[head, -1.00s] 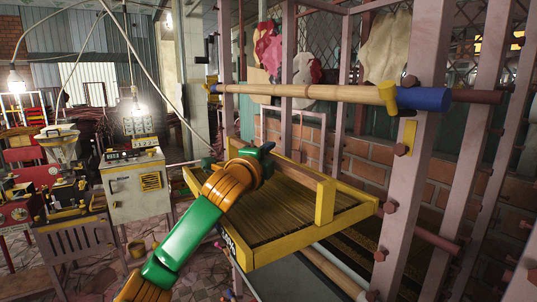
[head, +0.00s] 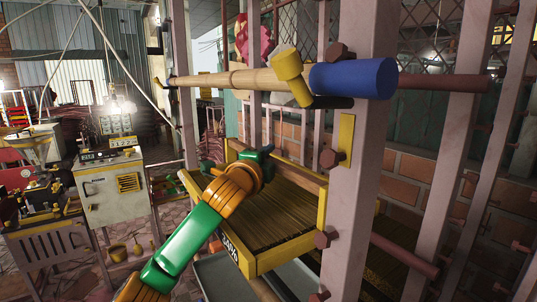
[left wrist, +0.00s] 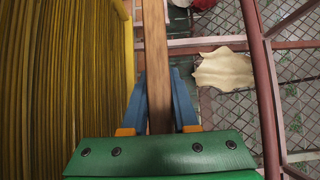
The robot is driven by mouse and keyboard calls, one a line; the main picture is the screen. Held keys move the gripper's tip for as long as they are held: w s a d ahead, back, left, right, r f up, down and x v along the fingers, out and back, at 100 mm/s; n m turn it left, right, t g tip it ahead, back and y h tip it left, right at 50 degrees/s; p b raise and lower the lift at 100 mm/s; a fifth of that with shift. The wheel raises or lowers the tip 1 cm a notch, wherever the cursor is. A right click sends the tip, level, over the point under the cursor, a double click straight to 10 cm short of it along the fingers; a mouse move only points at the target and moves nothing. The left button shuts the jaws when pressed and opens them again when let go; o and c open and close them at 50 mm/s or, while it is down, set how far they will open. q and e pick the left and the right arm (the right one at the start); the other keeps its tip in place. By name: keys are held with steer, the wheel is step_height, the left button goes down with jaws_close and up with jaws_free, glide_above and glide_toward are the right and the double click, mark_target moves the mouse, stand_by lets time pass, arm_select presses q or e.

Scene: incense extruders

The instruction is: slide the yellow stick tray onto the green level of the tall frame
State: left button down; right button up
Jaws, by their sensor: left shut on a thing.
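The yellow stick tray (head: 285,251) is in the middle of the head view, holding many thin brown sticks. A pole with a blue end (head: 352,78) crosses the frame above the tray. I cannot make out the green level clearly; a small green piece (head: 207,165) shows behind the tray's left side. My right gripper is not in view.
A yellow piece (head: 287,63) sits on the upper pole. Dark red bolts (head: 323,239) stick out of the near post close to the tray. A grey panel (head: 222,278) lies below the tray. A machine cabinet (head: 110,190) stands at the left.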

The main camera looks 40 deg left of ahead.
arm_select(q)
steer(key=shift+s+a+f, duration=0.1)
steer(key=shift+s+f, duration=0.05)
steer(key=shift+s, duration=0.2)
steer(key=shift+s+a+r, duration=0.1)
steer(key=shift+s+r, duration=0.15)
steer(key=shift+s, duration=0.6)
steer(key=shift+w+f, duration=0.1)
steer(key=shift+w, duration=0.1)
steer(key=c, duration=0.6)
jaws_free()
steer(key=shift+w+f, duration=0.1)
steer(key=shift+w, duration=0.3)
steer(key=shift+s, duration=0.15)
steer(key=o, duration=0.3)
steer(key=shift+s, duration=0.2)
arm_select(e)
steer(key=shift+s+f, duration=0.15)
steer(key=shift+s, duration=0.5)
arm_select(q)
steer(key=shift+w, duration=0.2)
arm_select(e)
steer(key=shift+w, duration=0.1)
